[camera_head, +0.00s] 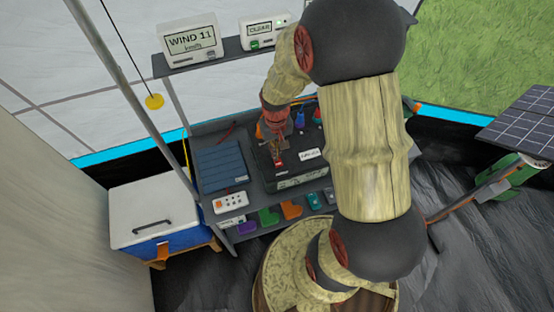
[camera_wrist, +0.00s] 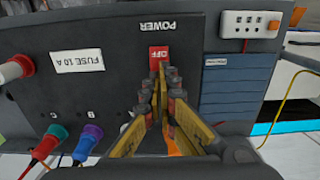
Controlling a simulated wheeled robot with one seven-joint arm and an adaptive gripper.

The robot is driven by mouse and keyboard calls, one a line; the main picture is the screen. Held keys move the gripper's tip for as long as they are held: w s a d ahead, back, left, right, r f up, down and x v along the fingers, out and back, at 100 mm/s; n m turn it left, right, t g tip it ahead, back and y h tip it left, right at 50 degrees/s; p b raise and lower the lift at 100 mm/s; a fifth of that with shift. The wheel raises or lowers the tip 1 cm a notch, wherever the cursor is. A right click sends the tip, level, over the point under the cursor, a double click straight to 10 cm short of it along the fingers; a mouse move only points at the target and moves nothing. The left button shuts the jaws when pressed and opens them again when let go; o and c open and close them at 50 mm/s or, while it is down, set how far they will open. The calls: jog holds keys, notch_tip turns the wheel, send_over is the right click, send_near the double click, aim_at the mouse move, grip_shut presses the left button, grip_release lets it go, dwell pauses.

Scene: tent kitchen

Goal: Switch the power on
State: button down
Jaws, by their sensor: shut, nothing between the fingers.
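A dark power box (camera_head: 292,181) stands on the shelf unit in the middle of the head view. In the wrist view its panel (camera_wrist: 110,35) appears upside down. A small red switch (camera_wrist: 159,52) marked OFF sits beside the POWER lettering (camera_wrist: 157,27); a red spot (camera_head: 278,163) shows in the head view. My gripper (camera_wrist: 161,72) is shut and empty, its fingertips right at the lower edge of the switch. I cannot tell whether they touch it. The gripper also shows above the box in the head view (camera_head: 278,153).
A FUSE 10 A label (camera_wrist: 79,61) and coloured plugs (camera_wrist: 66,141) with cables are on the panel. A blue slatted panel (camera_head: 219,165) and a white socket strip (camera_head: 230,202) lie left of the box. WIND (camera_head: 189,42) and CLEAR (camera_head: 259,29) displays stand on the upper shelf.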

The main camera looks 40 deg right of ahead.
jog(key=shift+f, duration=0.45)
jog(key=shift+r, duration=0.15)
jog(key=shift+r+p, duration=2.5)
jog(key=shift+r, duration=0.9)
jog(key=s, duration=0.1)
jog(key=s+a+g, duration=0.1)
jog(key=s, duration=0.1)
jog(key=shift+s, duration=0.15)
notch_tip(320, 180, up, 2)
jog(key=s, duration=0.1)
notch_tip(320, 180, up, 20)
jog(key=r+n+t+b, duration=0.1)
jog(key=n+t+b, duration=0.2)
jog(key=t+b, duration=0.3)
send_over(279, 165)
jog(key=s+a, duration=0.9)
jog(key=a, duration=0.2)
jog(key=shift+f+t, duration=0.15)
jog(key=shift+t, duration=0.15)
